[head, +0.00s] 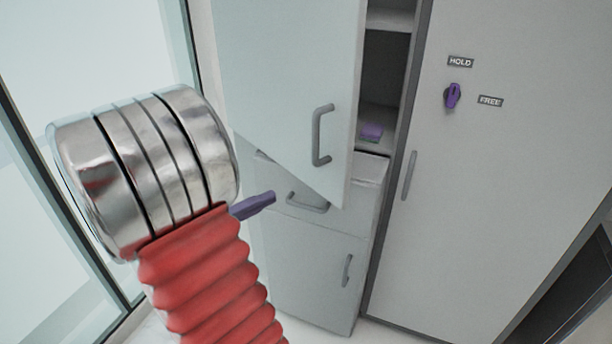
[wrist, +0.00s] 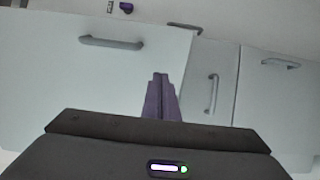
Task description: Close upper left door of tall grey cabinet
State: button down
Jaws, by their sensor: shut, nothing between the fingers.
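The upper left door (head: 285,85) of the tall grey cabinet stands open, swung outward, with a vertical bar handle (head: 322,135) near its free edge. In the wrist view the door (wrist: 60,85) fills the left side, with its handle (wrist: 112,42) near the top. My gripper (head: 268,197) has purple fingers, shut and empty. In the head view it appears just below the door's slanted bottom edge, in front of the drawer. In the wrist view the fingers (wrist: 160,78) overlap the door near its edge beside the drawer. I cannot tell whether they touch it.
A drawer (head: 290,203) and a lower door (head: 310,265) are below, both with handles. A purple item (head: 371,131) lies on a shelf inside the open compartment. A tall door (head: 470,200) with a purple knob (head: 452,95) stands right. Glass panels (head: 80,50) are at left.

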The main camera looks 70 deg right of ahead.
dwell(0.3)
send_near(321, 173)
jog(key=x, duration=0.5)
jog(key=shift+s, duration=0.1)
jog(key=shift+s+d, duration=0.3)
jog(key=shift+d, duration=0.3)
